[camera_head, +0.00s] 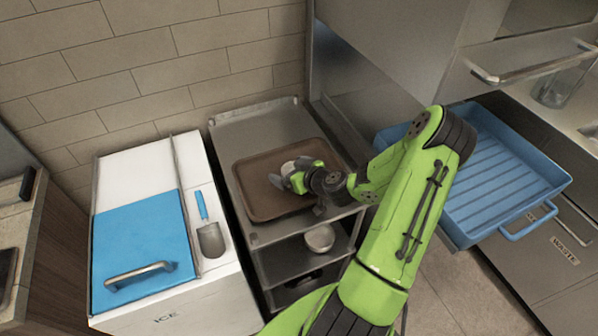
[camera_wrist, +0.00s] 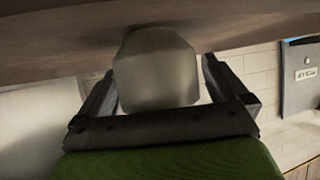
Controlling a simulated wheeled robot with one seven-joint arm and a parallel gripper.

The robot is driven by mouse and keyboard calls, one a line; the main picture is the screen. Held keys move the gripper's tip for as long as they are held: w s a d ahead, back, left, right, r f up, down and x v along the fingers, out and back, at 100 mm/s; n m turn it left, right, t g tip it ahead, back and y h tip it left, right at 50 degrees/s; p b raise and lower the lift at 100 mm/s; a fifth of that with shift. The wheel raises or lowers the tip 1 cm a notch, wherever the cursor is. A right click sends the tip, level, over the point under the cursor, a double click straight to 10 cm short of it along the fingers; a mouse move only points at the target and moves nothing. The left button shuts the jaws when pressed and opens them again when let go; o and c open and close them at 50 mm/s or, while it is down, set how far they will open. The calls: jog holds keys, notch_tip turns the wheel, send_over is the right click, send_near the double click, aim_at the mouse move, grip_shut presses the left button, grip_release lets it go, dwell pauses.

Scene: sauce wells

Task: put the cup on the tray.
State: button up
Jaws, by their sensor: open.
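The brown tray (camera_head: 250,205) lies flat on the top shelf of a metal cart. A pale grey-white cup (camera_head: 287,168) is on the tray, partly hidden by my gripper (camera_head: 298,178). In the wrist view the cup (camera_wrist: 157,70) sits between my two fingers, and its end meets the brown tray surface (camera_wrist: 60,45) at the top of the picture. The fingers are open around the cup, with a gap showing on the right side. Whether the left finger touches it is hard to tell.
A metal bowl (camera_head: 320,238) sits on the cart's lower shelf. Left of the cart is a white ice chest with a blue lid (camera_head: 140,235) and a scoop (camera_head: 210,238). A large blue bin (camera_head: 505,180) is at the right.

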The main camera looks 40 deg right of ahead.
jog(key=v, duration=0.9)
jog(key=shift+s+r, duration=0.1)
jog(key=shift+s, duration=0.1)
jog(key=shift+s+a+r+p, duration=0.1)
jog(key=shift+s+r+p, duration=0.2)
jog(key=shift+p, duration=0.45)
jog(key=shift+p+v, duration=0.8)
jog(key=shift+p, duration=0.1)
jog(key=s+a+r+n+g+y, duration=0.1)
jog(key=a+n+g, duration=0.1)
jog(key=a+g, duration=0.3)
jog(key=s+a+r+n+g, duration=0.1)
jog(key=a+r+n+g, duration=0.15)
jog(key=a, duration=0.45)
jog(key=s+a+r+m, duration=0.2)
jog(key=s+a+r, duration=0.2)
jog(key=s+r, duration=0.2)
jog(key=s+a+r+m+h, duration=0.1)
jog(key=s+a+r+m, duration=0.2)
jog(key=s+r, duration=0.3)
notch_tip(320, 180, up, 4)
jog(key=shift+a+r+t, duration=0.1)
jog(key=shift+a+t, duration=0.35)
jog(key=shift+a, duration=0.05)
